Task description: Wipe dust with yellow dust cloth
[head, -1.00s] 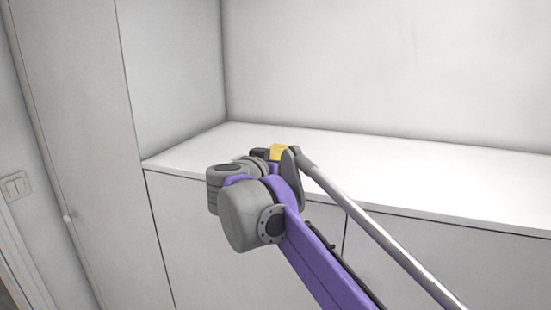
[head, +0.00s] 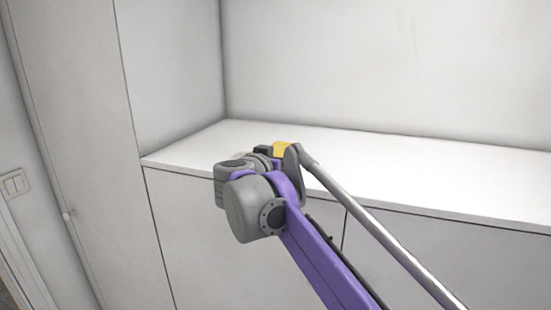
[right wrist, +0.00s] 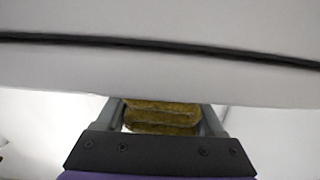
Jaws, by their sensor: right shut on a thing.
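The yellow dust cloth (head: 282,149) shows as a small patch above my right wrist at the white counter in the head view. In the right wrist view the folded cloth (right wrist: 160,116) sits between the two fingers of my right gripper (right wrist: 168,112), which is shut on it. In the head view my arm hides most of the gripper and the cloth's lower side. I cannot tell whether the cloth touches the counter. No dust is clear in either view. My left gripper is not in view.
The white counter top (head: 430,185) runs along the back wall and is bare to the right. Cabinet fronts (head: 185,230) stand below it. A tall cabinet door (head: 70,120) and a light switch (head: 14,184) are at the left.

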